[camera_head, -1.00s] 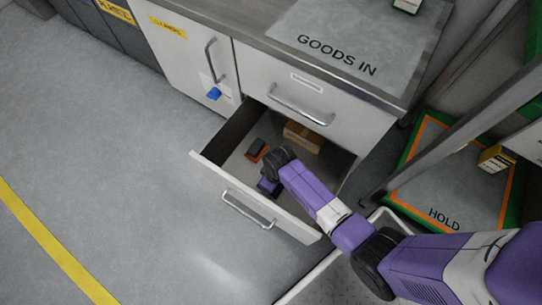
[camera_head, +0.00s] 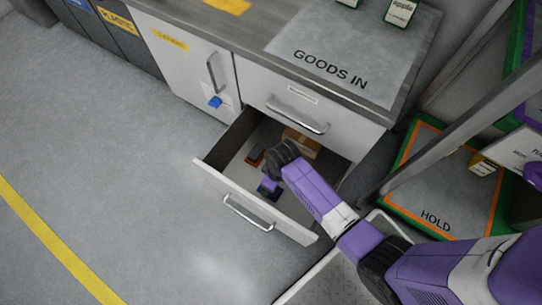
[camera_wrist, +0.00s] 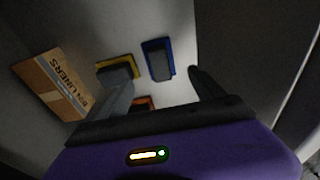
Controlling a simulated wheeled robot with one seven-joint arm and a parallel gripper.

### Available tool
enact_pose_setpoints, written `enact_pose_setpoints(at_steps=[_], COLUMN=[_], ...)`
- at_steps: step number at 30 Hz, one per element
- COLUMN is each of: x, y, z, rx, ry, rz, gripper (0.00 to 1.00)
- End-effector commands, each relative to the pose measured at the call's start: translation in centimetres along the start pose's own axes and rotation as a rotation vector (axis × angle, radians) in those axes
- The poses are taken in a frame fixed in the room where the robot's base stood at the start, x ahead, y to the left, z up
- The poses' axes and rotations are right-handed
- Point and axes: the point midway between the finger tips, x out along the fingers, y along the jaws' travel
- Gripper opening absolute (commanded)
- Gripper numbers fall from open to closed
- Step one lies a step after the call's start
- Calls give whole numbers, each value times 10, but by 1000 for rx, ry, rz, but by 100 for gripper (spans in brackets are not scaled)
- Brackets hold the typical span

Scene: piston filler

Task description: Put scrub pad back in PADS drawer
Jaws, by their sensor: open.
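The open drawer (camera_head: 215,178) is pulled out from under the counter; I see no PADS label on it. Inside, the wrist view shows a blue pad (camera_wrist: 158,60) with a dark top, a yellow pad (camera_wrist: 117,68) with a grey top, and an orange-red pad (camera_wrist: 143,103) partly hidden by my gripper. The orange-red pad also shows in the head view (camera_head: 255,156). I cannot tell which is the scrub pad. My gripper (camera_wrist: 160,82) is open and empty, reaching down into the drawer, its fingers apart with the blue pad beyond them.
A cardboard box marked LINERS (camera_wrist: 55,83) lies in the drawer beside the pads. A closed drawer (camera_head: 298,103) is above. A cupboard door (camera_head: 185,62) with a blue object hanging on it stands to the left. A HOLD area (camera_head: 440,185) is at right. The left floor is clear.

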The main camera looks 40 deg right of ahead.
Motion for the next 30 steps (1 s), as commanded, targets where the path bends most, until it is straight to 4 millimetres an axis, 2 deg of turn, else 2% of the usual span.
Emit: enact_pose_setpoints(at_steps=[1, 3, 9, 30], x=[-14, -23, -37, -38], y=[0, 0, 0, 1], z=[0, 0, 0, -3], rx=[0, 0, -1, 13], ry=[0, 1, 0, 11], rz=[0, 0, 0, 4], gripper=[77, 77, 77, 77])
